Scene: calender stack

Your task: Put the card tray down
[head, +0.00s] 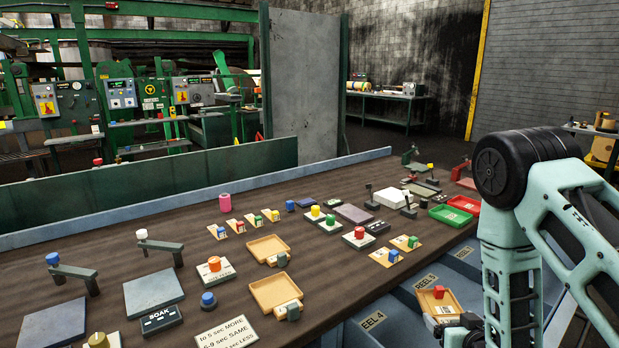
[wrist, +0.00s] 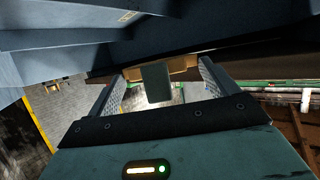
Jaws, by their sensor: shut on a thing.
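A tan card tray (head: 427,299) with a red block (head: 439,292) inside is at the lower right of the head view, in front of the blue-grey edge panel marked REEL 5 and EEL 4. My gripper (head: 458,327) is at the tray's near side, shut on its grey handle block. In the wrist view my gripper (wrist: 160,78) has the dark grey handle (wrist: 155,86) between its fingers, with the tan tray edge (wrist: 185,64) just behind. The fingertips are partly hidden in the head view. I cannot tell whether the tray touches a surface beneath.
Two similar tan trays (head: 262,247) (head: 270,295) lie on the brown table (head: 225,290). Cards with coloured knobs, grey pads, a SOAK block (head: 161,320) and green and red bins (head: 450,215) (head: 465,203) crowd it.

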